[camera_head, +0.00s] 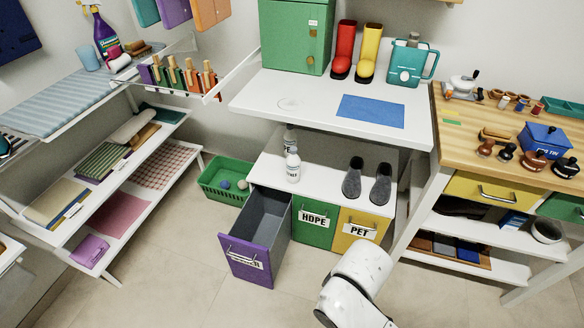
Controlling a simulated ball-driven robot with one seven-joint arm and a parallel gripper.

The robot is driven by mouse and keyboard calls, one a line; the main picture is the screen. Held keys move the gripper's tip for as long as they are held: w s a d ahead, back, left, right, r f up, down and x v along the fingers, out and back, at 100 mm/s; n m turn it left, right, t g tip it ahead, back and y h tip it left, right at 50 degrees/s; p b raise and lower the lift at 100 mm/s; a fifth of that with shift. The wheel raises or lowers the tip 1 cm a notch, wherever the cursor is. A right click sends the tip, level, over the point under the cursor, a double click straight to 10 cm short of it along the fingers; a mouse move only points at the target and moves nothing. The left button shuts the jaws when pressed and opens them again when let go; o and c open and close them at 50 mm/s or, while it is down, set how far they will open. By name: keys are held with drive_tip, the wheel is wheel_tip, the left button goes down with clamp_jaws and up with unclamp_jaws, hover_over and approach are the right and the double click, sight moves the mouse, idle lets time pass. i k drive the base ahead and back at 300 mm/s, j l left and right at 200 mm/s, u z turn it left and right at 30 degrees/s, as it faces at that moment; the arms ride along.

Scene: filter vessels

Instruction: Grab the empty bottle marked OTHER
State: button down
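Two small white bottles stand upright on the lower white shelf, behind the open purple drawer. The nearer bottle (293,168) has a dark label whose lettering is too small to read surely; it may end in "HER". The farther bottle (290,138) is partly hidden under the upper tabletop, and its label is only partly legible. Whether either is empty I cannot tell. The purple drawer (246,261) is pulled out, looks empty inside, and its label is partly covered by its handle. My white arm shows at the bottom centre, apart from the bottles. My gripper is not visible.
Green HDPE (314,232) and yellow PET (357,226) drawers are shut right of the purple one. Grey slippers (366,181) share the bottles' shelf. A green basket (226,182) sits left on the floor. Front-left floor is clear.

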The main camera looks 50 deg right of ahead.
sight(293, 161)
drive_tip(key=i+l+z, duration=0.25)
drive_tip(key=l, duration=0.4)
drive_tip(key=i+l+z, duration=0.3)
drive_tip(key=i+l, duration=0.25)
